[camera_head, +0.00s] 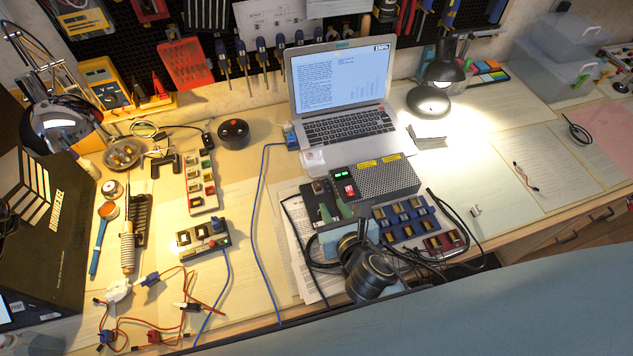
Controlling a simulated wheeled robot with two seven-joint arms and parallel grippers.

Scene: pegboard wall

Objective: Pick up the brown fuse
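I cannot single out the brown fuse with certainty. Small fuse-like pieces in several colours sit in a pale strip holder (203,207) left of centre. A grey block (203,236) with dark slots, a blue button and a red button lies just below it. A blue rack (411,221) with brownish pieces and a red rack (445,245) stand right of centre. My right gripper (343,226) is seen from above, near the green-lit power box and left of the blue rack. My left gripper is not in view.
An open laptop (343,88) stands at the back. The power box (376,181) is in front of it. Cables run around my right gripper. A lamp (443,75) stands right of the laptop. A soldering iron (128,247) and loose wires lie at left. Papers cover the right side.

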